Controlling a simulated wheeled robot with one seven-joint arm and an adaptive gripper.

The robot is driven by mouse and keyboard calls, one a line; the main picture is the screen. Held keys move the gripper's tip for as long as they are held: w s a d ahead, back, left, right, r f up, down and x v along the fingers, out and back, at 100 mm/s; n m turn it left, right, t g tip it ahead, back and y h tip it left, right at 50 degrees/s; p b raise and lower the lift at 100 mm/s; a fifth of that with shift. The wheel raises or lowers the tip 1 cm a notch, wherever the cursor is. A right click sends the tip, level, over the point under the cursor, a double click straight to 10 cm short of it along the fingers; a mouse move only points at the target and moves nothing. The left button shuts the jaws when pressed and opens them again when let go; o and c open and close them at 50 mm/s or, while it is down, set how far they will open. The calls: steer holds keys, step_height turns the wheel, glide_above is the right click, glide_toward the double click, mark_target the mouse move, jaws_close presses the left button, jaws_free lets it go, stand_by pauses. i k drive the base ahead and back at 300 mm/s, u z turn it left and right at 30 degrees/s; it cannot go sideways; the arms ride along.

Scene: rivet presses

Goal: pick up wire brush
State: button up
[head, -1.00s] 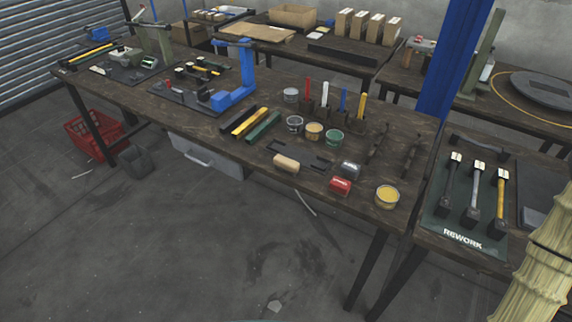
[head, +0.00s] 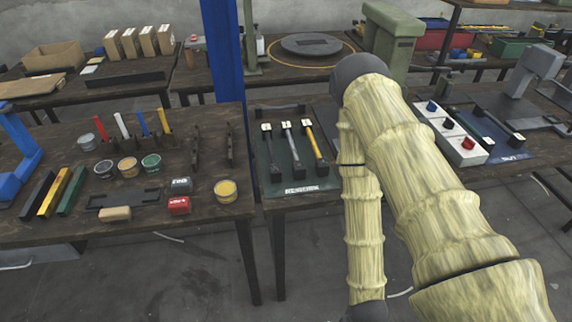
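A small tan wooden block (head: 115,214) lies near the front edge of the dark bench, just in front of a flat black holder. It may be the back of the wire brush, but no bristles show and I cannot tell for sure. No other thing in view is clearly a wire brush.
A dark mat (head: 275,186) with three hammer-like tools lies on the adjoining bench. A blue post (head: 222,50) rises behind. Floor in front is clear.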

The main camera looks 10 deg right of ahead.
mark_target(124, 213)
steer(key=z, duration=2.55)
steer(key=k, duration=2.05)
steer(key=u, duration=2.45)
steer(key=i, duration=0.5)
steer(key=u, duration=0.05)
